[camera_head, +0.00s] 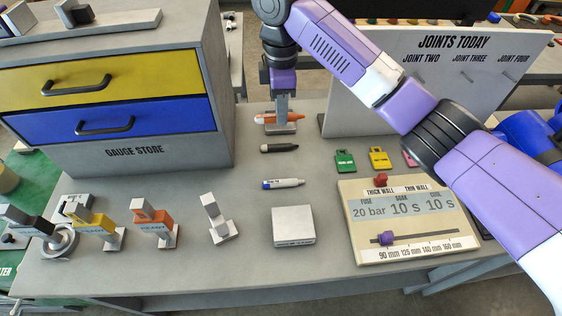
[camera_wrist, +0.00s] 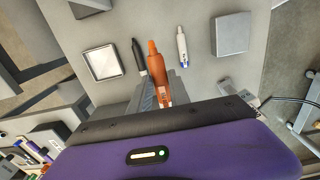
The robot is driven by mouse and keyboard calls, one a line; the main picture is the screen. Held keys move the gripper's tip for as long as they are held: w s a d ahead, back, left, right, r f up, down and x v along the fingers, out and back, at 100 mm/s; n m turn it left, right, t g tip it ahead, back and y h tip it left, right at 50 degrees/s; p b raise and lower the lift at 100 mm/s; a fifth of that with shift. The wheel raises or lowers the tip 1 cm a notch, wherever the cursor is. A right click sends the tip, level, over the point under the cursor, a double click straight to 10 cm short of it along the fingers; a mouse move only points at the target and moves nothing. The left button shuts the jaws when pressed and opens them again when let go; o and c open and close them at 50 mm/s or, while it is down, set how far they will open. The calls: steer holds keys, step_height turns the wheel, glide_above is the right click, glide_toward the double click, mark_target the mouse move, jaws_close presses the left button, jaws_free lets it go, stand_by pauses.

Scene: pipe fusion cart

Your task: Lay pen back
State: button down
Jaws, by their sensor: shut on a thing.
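My gripper (camera_head: 283,115) is shut on an orange pen (camera_head: 270,118) above the far middle of the grey bench. In the wrist view the orange pen (camera_wrist: 155,66) extends forward from between the fingers (camera_wrist: 163,92). A black pen (camera_head: 280,148) lies on the bench just nearer, and it also shows in the wrist view (camera_wrist: 138,56). A white pen with a blue end (camera_head: 283,184) lies nearer still; it shows in the wrist view (camera_wrist: 182,46). A pale square piece with a grey rim (camera_wrist: 86,66) lies beyond the black pen.
A grey box (camera_head: 293,226) stands near the front. The gauge store drawers (camera_head: 110,100) stand left and a joints board (camera_head: 350,110) right. Coloured tags (camera_head: 378,158) and a settings panel (camera_head: 410,245) lie right; several gauge blocks (camera_head: 153,225) stand front left.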

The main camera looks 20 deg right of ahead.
steer(key=b, duration=0.2)
glide_above(282, 166)
step_height(282, 166, down, 13)
steer(key=shift+a+f, duration=0.15)
steer(key=shift+f+p, duration=0.9)
steer(key=shift+f, duration=1.7)
steer(key=c, duration=1.2)
jaws_free()
steer(key=shift+c, duration=0.2)
steer(key=shift+f, duration=0.1)
steer(key=shift+f+b, duration=0.2)
steer(key=shift+b, duration=0.4)
step_height(282, 166, up, 8)
steer(key=b, duration=0.1)
steer(key=shift+w, duration=0.15)
